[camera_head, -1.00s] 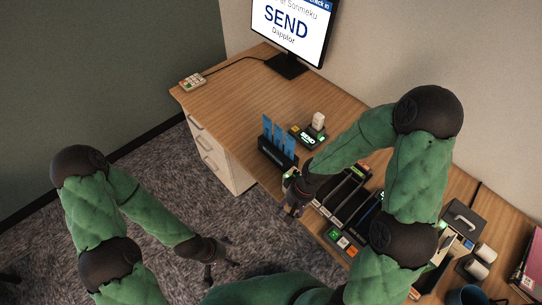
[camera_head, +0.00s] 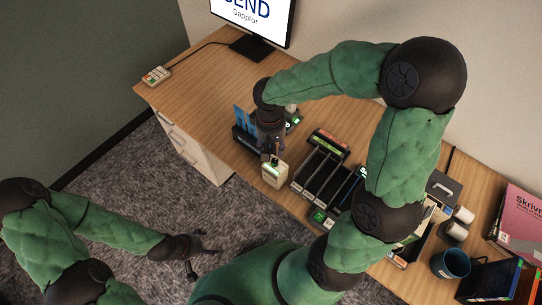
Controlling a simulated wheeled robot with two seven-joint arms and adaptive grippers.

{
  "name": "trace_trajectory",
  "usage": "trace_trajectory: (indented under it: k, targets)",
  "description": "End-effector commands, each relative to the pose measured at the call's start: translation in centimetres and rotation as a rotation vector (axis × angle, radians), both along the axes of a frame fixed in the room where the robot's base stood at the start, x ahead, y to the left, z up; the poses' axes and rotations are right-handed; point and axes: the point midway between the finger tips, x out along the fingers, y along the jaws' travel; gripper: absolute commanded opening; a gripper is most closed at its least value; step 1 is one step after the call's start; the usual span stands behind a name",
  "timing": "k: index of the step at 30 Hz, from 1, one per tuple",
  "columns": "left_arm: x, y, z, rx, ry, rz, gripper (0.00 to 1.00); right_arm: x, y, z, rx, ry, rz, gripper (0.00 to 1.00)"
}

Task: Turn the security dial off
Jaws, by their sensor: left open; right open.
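I cannot tell for certain which item is the security dial. A small beige box (camera_head: 275,173) with a green-lit top stands at the desk's front edge. My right gripper (camera_head: 272,150) is open, pointing down just behind and above this box; I cannot tell if they touch. Behind the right gripper, a dark device (camera_head: 295,120) with a green light is mostly hidden by my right arm. My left gripper (camera_head: 197,256) is open and empty, low over the carpet in front of the desk.
A dark rack (camera_head: 325,175) with several slots sits right of the beige box. A dark holder with blue cards (camera_head: 240,120) is to its left. A monitor (camera_head: 252,25) and keypad (camera_head: 156,76) are further back. A blue mug (camera_head: 451,263) stands right.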

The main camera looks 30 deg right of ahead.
Motion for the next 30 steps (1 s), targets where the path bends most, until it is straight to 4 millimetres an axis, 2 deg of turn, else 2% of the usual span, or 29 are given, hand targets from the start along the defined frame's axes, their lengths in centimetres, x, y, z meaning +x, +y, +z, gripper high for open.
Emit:
trace_trajectory:
  k: [2, 5, 8, 21, 25, 30]
  targets:
    - [0.0, 0.0, 0.1, 0.0, 0.0, 0.0, 0.8, 0.0, -0.5, 0.9, -0.018, -0.004, -0.008, 0.49]
    - [0.0, 0.0, -0.1, 0.0, 0.0, 0.0, 0.8, -0.1, -0.8, 0.8, -0.028, -0.001, -0.011, 0.49]
    - [0.0, 0.0, -0.4, 0.0, 0.0, 0.0, 0.8, -0.1, -0.9, -0.3, -0.028, 0.001, -0.01, 0.49]
    - [0.0, 0.0, -2.3, 0.0, 0.0, 0.0, 0.8, -0.1, -1.2, -7.7, -0.026, 0.001, -0.011, 0.49]
    - [0.0, 0.0, -2.6, 0.0, 0.0, 0.0, 0.8, -0.1, -1.2, -9.0, -0.026, 0.0, -0.01, 0.49]
    - [0.0, 0.0, -2.8, 0.0, 0.0, 0.0, 0.8, -0.1, -1.3, -9.6, -0.025, -0.004, -0.011, 0.49]
